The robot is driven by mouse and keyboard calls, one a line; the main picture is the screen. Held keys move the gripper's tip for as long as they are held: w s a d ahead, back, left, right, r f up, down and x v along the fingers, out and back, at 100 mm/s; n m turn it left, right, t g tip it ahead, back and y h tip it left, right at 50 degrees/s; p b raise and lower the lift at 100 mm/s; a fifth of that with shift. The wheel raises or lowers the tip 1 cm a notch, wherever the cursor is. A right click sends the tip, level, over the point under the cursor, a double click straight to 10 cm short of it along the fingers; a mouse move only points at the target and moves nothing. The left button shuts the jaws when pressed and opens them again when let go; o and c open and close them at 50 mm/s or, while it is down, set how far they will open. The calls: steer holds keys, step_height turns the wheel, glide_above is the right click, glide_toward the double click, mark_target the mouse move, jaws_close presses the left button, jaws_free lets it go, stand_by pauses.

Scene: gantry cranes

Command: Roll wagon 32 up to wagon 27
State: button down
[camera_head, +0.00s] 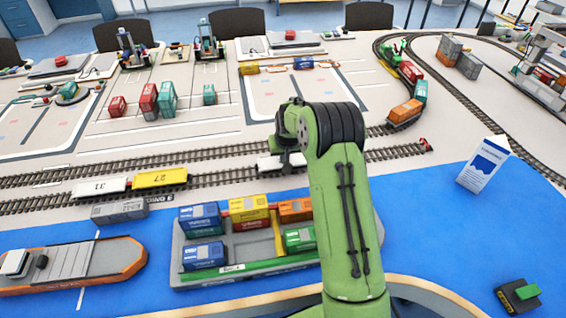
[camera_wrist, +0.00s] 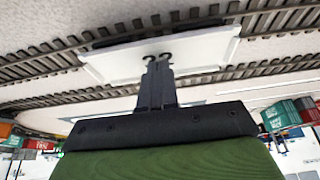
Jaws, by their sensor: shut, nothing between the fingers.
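Wagon 27 (camera_head: 160,179) is a yellow flat wagon on the near track at the left in the head view. A white wagon (camera_head: 268,166) stands on the same track farther right, partly hidden by my arm. The wrist view shows this white wagon (camera_wrist: 205,48) close up; its number is mostly covered by my fingers, with only curved tops of digits showing. My gripper (camera_wrist: 158,62) is shut and empty, its fingertips over or against the wagon's near middle; contact cannot be told. In the head view my gripper (camera_head: 285,150) is partly hidden by my arm.
White wagon 31 (camera_head: 100,187) stands left of wagon 27, apparently coupled to it. The track (camera_head: 222,172) between wagon 27 and the white wagon is clear. A container ship (camera_head: 235,270) lies in front, and a white carton (camera_head: 484,165) stands at right.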

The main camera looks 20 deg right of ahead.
steer(key=shift+w+a, duration=0.4)
steer(key=shift+a, duration=1.7)
steer(key=shift+w+a, duration=0.45)
steer(key=shift+a, duration=1.6)
steer(key=shift+w+a, duration=0.4)
steer(key=shift+a, duration=1.7)
steer(key=shift+w+a+p, duration=0.3)
steer(key=shift+a+p, duration=0.05)
steer(key=shift+a, duration=1.05)
steer(key=shift+w+a+p, duration=0.25)
steer(key=shift+a+p, duration=0.05)
steer(key=shift+a, duration=1.15)
steer(key=shift+w+a+p, duration=0.3)
steer(key=shift+a+p, duration=0.05)
steer(key=shift+a, duration=1.05)
steer(key=shift+a, duration=0.2)
steer(key=shift+a, duration=0.1)
step_height(320, 180, up, 7)
steer(key=p, duration=0.4)
steer(key=shift+p, duration=0.4)
steer(key=shift+w, duration=0.1)
